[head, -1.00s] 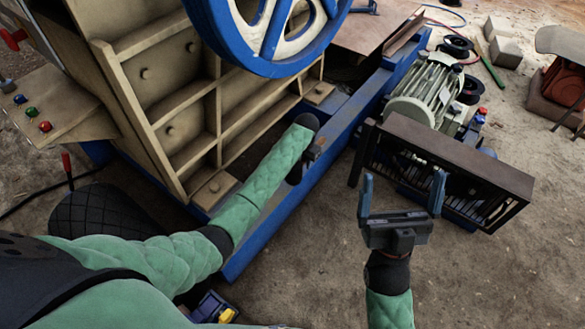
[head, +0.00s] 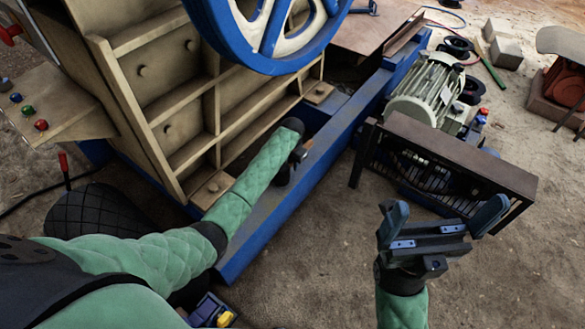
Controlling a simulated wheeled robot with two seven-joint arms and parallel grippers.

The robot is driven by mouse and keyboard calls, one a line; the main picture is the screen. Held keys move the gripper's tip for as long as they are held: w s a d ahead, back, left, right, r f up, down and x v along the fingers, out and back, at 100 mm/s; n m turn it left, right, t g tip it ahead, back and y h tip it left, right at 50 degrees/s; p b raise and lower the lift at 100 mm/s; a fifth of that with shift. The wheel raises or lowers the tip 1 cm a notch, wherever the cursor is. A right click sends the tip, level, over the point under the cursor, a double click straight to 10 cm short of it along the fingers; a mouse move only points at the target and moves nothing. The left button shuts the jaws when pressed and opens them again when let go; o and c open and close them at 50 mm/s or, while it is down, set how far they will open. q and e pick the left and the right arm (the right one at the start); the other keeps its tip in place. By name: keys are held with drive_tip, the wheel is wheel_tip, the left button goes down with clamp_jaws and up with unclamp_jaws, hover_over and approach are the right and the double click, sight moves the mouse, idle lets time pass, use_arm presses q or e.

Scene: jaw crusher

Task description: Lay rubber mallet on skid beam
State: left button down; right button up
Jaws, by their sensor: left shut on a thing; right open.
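The skid beam (head: 318,163) is the long blue beam running diagonally along the crusher's base. My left gripper (head: 291,167) is over the beam's inner side, close to its top, and is mostly hidden by my forearm and wrist. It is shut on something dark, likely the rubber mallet. A small orange-brown bit (head: 308,145) shows beside the gripper and may be part of the mallet's handle. The mallet's head cannot be made out clearly, nor whether it touches the beam. My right gripper (head: 443,214) is open and empty, above bare ground right of the beam.
The tan ribbed crusher body (head: 165,95) and blue-and-white flywheel (head: 270,30) stand left of and above the beam. A motor (head: 425,90) and a dark slatted guard (head: 450,155) lie to the right. A button panel (head: 55,105) is at left. Open dirt lies front right.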

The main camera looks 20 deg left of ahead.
use_arm(q)
drive_tip(key=shift+f, duration=1.05)
drive_tip(key=c, duration=1.2)
unclamp_jaws()
drive_tip(key=shift+f, duration=0.1)
drive_tip(key=shift+c, duration=0.2)
